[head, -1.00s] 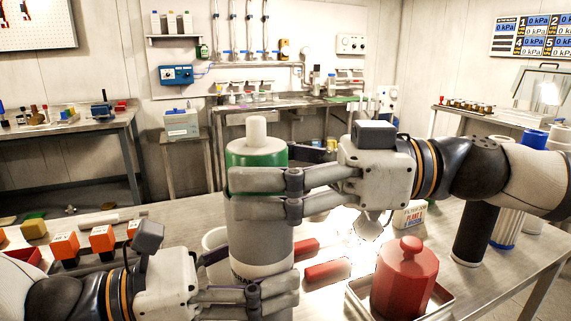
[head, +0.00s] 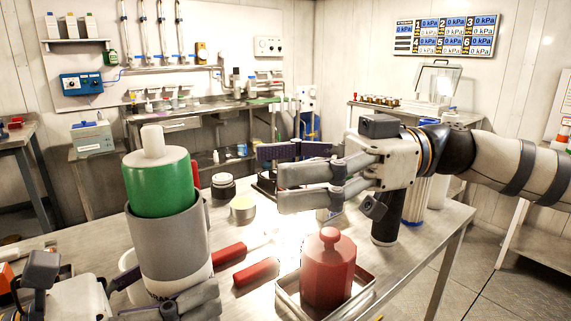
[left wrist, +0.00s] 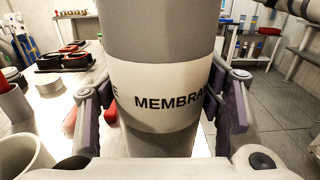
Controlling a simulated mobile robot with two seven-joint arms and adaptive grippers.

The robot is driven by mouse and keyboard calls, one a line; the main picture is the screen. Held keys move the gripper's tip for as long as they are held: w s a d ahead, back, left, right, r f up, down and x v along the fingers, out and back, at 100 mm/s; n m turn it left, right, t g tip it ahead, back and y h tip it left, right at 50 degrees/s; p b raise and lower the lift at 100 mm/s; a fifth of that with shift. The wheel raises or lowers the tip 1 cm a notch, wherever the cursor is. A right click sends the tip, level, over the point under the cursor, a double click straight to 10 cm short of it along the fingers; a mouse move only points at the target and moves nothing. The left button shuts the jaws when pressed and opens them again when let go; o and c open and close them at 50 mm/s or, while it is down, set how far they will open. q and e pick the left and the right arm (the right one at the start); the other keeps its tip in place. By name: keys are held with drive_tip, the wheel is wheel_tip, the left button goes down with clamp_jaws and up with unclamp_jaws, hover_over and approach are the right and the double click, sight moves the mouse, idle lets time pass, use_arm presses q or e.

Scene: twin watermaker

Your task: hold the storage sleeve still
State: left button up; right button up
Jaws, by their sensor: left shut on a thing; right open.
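The storage sleeve (head: 172,245) is a grey cylinder with a white lettered label band, at the left of the head view. A green cylinder (head: 160,185) with a white knob on top sits in its open top, partly hidden inside. My left gripper (head: 190,302) is shut on the sleeve low down. In the left wrist view its finger pads press both sides of the sleeve (left wrist: 155,95) at the label. The sleeve looks close to upright, with a slight lean in the head view. My right gripper (head: 285,178) is open and empty, to the right of the sleeve and apart from it.
A red lidded jar (head: 327,270) stands in a shallow metal tray (head: 362,288) at the front. Red-handled tools (head: 256,272) lie between tray and sleeve. Dark round items and a small tin (head: 243,210) stand behind.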

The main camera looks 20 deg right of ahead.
use_arm(q)
drive_tip(key=o, duration=1.6)
